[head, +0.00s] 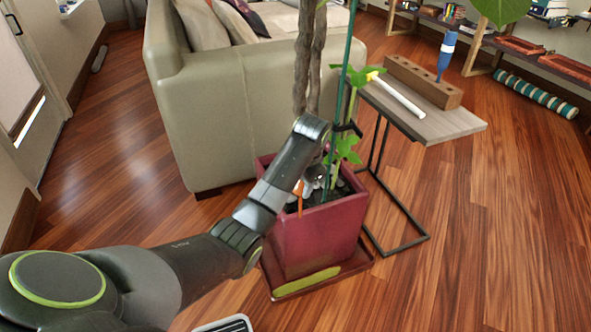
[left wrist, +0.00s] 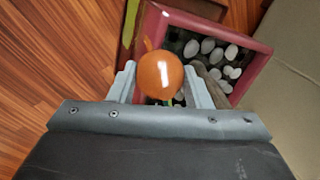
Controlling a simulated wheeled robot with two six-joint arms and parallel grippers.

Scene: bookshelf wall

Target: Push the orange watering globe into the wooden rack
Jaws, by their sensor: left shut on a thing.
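The orange watering globe (left wrist: 160,74) is round and glossy and sits between the fingers of my left gripper (left wrist: 163,85), which is shut on it. In the head view a narrow orange part of the globe (head: 299,190) points down below my left gripper (head: 314,178), over the front of the red planter. The wooden rack (head: 423,82) is a brown block with holes, lying on the side table to the right. My right gripper is not in view.
The red planter (head: 318,238) holds white pebbles (left wrist: 208,46), a braided trunk (head: 309,60) and a green-leaved stem. A white stick with a yellow tip (head: 398,95) lies on the side table (head: 455,126). A beige sofa (head: 215,115) stands behind.

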